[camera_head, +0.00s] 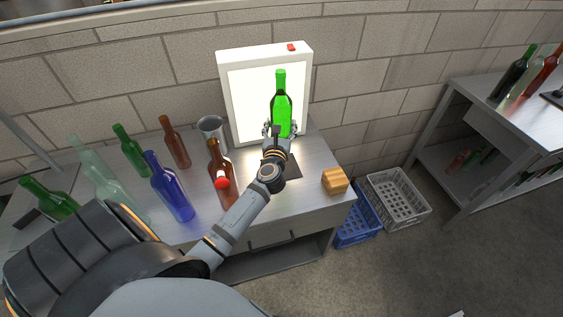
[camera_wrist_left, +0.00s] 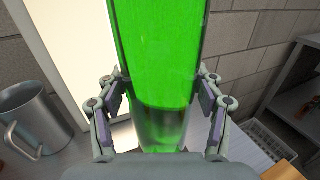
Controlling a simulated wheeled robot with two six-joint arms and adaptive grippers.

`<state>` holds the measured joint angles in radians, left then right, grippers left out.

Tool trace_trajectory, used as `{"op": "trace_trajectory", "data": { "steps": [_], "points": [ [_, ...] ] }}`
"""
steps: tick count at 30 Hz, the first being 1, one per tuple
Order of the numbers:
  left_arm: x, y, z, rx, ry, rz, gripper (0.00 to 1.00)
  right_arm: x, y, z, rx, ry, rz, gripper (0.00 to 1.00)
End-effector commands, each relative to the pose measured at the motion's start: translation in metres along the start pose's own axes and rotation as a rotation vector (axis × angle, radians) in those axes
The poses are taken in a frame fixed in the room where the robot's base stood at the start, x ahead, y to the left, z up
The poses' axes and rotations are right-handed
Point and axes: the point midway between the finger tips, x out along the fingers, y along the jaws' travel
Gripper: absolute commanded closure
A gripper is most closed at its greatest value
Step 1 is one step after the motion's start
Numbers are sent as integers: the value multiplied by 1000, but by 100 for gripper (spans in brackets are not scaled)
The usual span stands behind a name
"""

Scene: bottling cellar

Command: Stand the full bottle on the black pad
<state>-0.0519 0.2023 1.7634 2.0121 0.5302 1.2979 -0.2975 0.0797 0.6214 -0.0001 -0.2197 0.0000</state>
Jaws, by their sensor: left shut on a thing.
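A green bottle (camera_head: 281,113) stands upright in my left gripper (camera_head: 280,130), in front of the lit white panel (camera_head: 240,95). The gripper is shut on its lower part, and the fingers show on both sides of it in the left wrist view (camera_wrist_left: 160,110). There the bottle's glass (camera_wrist_left: 155,45) is bright green above a dark line and duller below. The black pad (camera_head: 293,169) lies on the bench just in front of the panel, partly covered by my left wrist. The bottle's base is hidden in the head view, so I cannot tell if it touches anything. My right gripper is out of view.
A metal mug (camera_head: 212,130) stands left of the panel. Brown bottles (camera_head: 174,143), a blue bottle (camera_head: 172,187) and several green ones stand to the left. A red ball-like thing (camera_head: 222,183) is near my forearm. A wooden block (camera_head: 335,180) sits at the bench's right edge, above crates (camera_head: 397,196).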

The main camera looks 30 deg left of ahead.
Motion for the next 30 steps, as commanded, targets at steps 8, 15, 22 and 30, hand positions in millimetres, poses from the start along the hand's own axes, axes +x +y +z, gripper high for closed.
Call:
{"op": "trace_trajectory", "data": {
  "steps": [8,15,22,30],
  "points": [
    [1,0,-34,2,-4,0,96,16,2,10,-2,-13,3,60],
    [1,-1,-60,0,-7,0,96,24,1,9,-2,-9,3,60],
    [0,-1,-77,1,-5,-1,96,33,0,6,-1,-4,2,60],
    [1,-1,-98,0,-7,-1,96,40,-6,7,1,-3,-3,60]
  ]
}}
